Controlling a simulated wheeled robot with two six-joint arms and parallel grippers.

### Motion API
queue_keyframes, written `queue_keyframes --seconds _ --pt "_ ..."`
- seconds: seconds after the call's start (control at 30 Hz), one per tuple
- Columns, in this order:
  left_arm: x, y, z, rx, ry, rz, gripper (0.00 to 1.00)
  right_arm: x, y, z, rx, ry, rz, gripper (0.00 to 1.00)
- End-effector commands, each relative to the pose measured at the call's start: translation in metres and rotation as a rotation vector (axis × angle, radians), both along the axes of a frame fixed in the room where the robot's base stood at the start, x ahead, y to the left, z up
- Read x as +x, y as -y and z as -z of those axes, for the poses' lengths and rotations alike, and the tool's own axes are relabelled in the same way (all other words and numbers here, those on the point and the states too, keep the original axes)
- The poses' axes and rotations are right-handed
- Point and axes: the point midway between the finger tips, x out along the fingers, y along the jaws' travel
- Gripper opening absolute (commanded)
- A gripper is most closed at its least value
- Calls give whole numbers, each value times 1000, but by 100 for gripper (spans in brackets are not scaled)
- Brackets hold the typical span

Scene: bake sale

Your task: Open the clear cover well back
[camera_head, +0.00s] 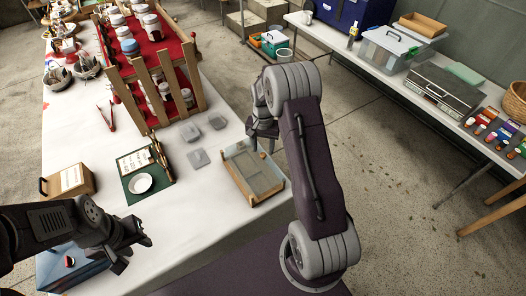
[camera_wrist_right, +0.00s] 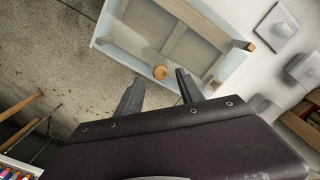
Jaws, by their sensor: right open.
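The clear cover (camera_head: 252,165) lies over a shallow wood-framed case on the white table, and it looks closed. In the right wrist view the case (camera_wrist_right: 98,42) shows see-through sides, tan panels and a round wooden knob (camera_wrist_right: 160,72). My right gripper (camera_head: 262,140) is at the far edge of the case. In its wrist view the open fingers (camera_wrist_right: 158,92) point at the case, with the knob between their lines; contact cannot be told. My left gripper (camera_head: 132,248) is open and empty, low over the table's front left, apart from the case.
Small grey lidded pieces (camera_head: 198,158) lie left of the case. A green board with a white dish (camera_head: 140,183) and a red-shelved wooden rack (camera_head: 150,85) stand farther left. A blue box (camera_head: 75,270) is beside my left gripper. Bare floor lies right of the table.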

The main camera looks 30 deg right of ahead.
Motion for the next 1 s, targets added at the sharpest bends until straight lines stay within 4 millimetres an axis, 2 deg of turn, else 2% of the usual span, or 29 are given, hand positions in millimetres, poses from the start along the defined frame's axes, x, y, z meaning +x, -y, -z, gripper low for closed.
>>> queue_keyframes --seconds 0.1,0.2,0.47,0.63,1.0 --pt "0 0 -1 0 0 0 36 -1 0 18 1 -2 -1 45" --pt "0 0 -1 0 0 0 36 0 0 26 0 0 -1 45" --pt "0 0 -1 0 0 0 36 0 0 28 0 1 -1 45" --pt "0 0 -1 0 0 0 36 0 0 28 -1 1 -1 0" --pt "0 0 -1 0 0 0 36 0 0 28 -1 1 -2 0"
